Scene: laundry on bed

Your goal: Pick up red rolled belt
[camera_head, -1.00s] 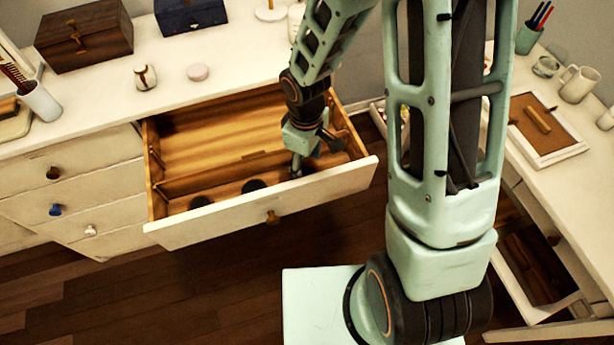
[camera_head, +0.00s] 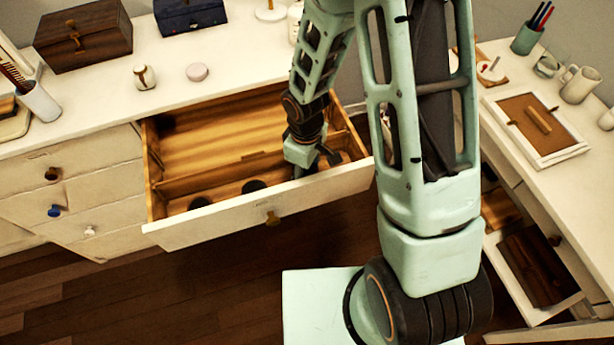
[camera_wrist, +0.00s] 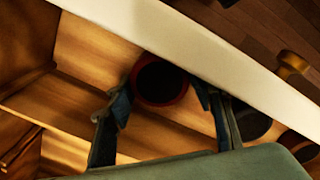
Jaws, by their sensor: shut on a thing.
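The red rolled belt (camera_wrist: 160,84) is a short round roll with a red rim and a dark top. It sits in the front compartment of the open drawer (camera_head: 215,222), close to the drawer's front panel. My gripper (camera_wrist: 162,97) is around it in the wrist view, one finger on each side, and is shut on it. In the head view my gripper (camera_head: 302,168) reaches down into the right part of the front compartment, and the belt is hidden there behind the gripper and front panel.
Two dark rolls (camera_head: 254,186) (camera_head: 200,202) lie left of my gripper in the same compartment. A wooden divider separates it from the rear compartment (camera_head: 215,135), which looks empty. A framed board (camera_head: 522,150) lies on the right-hand desk.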

